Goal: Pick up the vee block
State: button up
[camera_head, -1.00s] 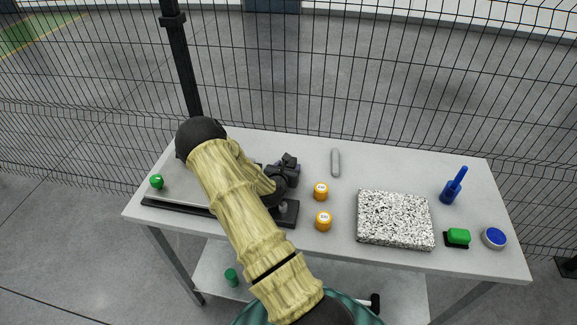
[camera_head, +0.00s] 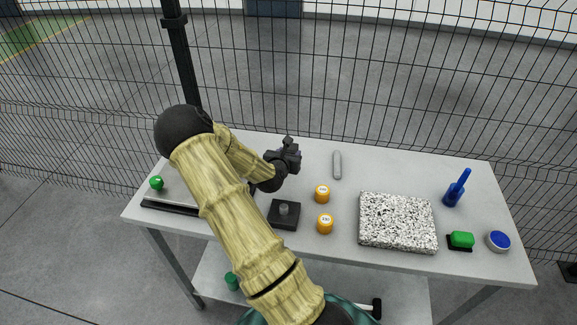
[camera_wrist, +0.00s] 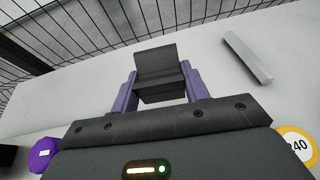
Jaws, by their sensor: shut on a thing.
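The vee block (camera_wrist: 160,72) is a dark grey block with a stepped top, seen in the wrist view between two purple fingers. My gripper (camera_wrist: 160,88) is shut on it, one finger on each side. In the head view my gripper (camera_head: 289,155) is over the back middle of the table, and the block is hard to make out there among the dark gripper parts. The block appears to be held above the tabletop, though the exact gap cannot be told.
The grey table (camera_head: 400,175) holds two orange weights (camera_head: 322,193), a grey bar (camera_head: 337,165), a speckled slab (camera_head: 397,222) and a dark base with a peg (camera_head: 284,214). Wire mesh stands behind.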

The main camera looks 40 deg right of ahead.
aim_at(289, 151)
jog(key=shift+r, duration=1.5)
